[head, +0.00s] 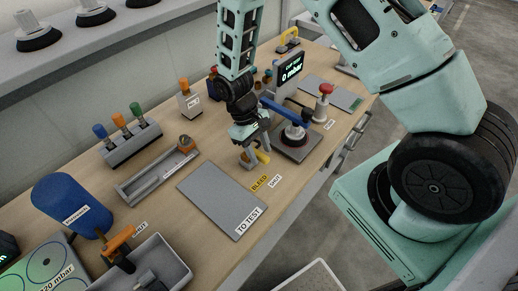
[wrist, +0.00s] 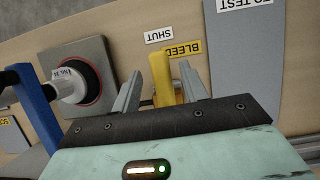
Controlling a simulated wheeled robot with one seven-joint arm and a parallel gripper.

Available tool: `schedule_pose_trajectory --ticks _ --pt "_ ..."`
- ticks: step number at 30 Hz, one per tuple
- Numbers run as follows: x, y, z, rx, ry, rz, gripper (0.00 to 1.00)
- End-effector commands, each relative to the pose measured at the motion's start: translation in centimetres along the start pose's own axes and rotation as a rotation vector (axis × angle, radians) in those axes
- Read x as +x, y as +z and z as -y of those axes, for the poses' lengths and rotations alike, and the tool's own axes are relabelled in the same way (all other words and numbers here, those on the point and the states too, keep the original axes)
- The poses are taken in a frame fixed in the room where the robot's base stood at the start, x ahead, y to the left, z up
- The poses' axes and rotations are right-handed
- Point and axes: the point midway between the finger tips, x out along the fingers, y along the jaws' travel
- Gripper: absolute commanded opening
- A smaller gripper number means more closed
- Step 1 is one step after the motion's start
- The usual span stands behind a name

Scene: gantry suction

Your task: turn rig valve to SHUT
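A yellow valve handle (wrist: 162,78) stands between the two fingers of my gripper (wrist: 161,92) in the wrist view. My gripper is open, with a finger on each side of the handle and narrow gaps visible. A yellow BLEED label (wrist: 182,50) and a white SHUT label (wrist: 159,35) lie on the bench just beyond the handle's end. I cannot tell exactly which label the handle points to. In the head view, my gripper (head: 252,156) is low over the bench at the yellow handle (head: 263,157), which it partly hides; the handle's base is hidden.
A display (head: 291,69) reading 0 mbar stands behind. A grey TO TEST mat (head: 218,196) lies clear in front. An orange-handled valve (head: 118,241) is nearer left.

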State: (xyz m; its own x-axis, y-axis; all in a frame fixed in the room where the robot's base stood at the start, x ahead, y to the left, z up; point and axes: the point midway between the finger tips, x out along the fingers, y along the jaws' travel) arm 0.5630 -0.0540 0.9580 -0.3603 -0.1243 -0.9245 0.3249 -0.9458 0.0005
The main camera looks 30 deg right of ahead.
Motion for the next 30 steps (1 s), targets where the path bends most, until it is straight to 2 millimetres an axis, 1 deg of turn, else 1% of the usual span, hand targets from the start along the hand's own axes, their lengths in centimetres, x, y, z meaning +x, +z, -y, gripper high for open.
schedule_pose_trajectory --ticks 5,8,11,21,24,27,30 --pt "-0.3 0.0 0.0 0.001 0.000 0.000 0.44" --pt "-1.4 -0.1 0.0 0.001 0.000 -0.003 0.44" --pt "-3.2 -0.2 0.0 0.001 0.000 -0.005 0.44" --pt "-11.2 -0.2 0.0 0.001 0.001 -0.007 0.44" --pt "-13.3 -0.2 0.0 0.001 0.000 -0.006 0.44" --pt "-15.1 -0.2 0.0 0.001 0.000 -0.005 0.44" --pt "-16.3 -0.1 0.0 0.000 0.000 -0.002 0.44"
